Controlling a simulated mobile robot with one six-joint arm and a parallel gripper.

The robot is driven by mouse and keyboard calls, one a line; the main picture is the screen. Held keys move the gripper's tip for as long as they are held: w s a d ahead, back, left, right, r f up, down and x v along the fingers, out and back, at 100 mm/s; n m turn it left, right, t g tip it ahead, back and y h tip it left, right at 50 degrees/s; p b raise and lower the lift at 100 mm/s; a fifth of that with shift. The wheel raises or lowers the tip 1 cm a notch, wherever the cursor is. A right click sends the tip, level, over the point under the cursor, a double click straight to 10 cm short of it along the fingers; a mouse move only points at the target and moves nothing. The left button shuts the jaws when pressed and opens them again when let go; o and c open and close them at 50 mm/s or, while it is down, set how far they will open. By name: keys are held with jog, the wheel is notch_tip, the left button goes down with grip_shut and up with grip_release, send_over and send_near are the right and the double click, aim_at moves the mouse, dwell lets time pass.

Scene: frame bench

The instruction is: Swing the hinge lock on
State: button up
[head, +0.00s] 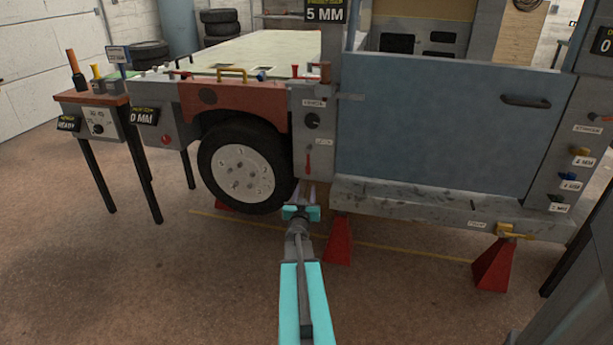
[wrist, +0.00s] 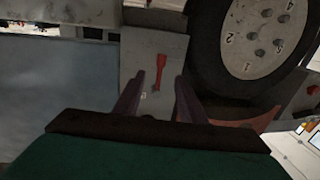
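A small red lever (head: 308,162), which I take to be the hinge lock, hangs roughly upright on the grey hinge post (head: 299,140), below a black knob. In the wrist view, which is turned over, the lever (wrist: 160,72) shows ahead between my fingertips. My gripper (head: 305,190) is just below the post's lower end in the head view. In the wrist view my gripper (wrist: 158,82) has its two fingers well apart with nothing between them. No contact with the lever shows.
The blue door (head: 440,125) is right of the post, above a grey sill (head: 440,206). The wheel (head: 243,168) stands close on the left. Red stands (head: 338,240) are under the sill. The floor in front is mostly clear.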

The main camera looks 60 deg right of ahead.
aim_at(309, 171)
jog(key=shift+b+x, duration=0.35)
jog(key=shift+x, duration=6.3)
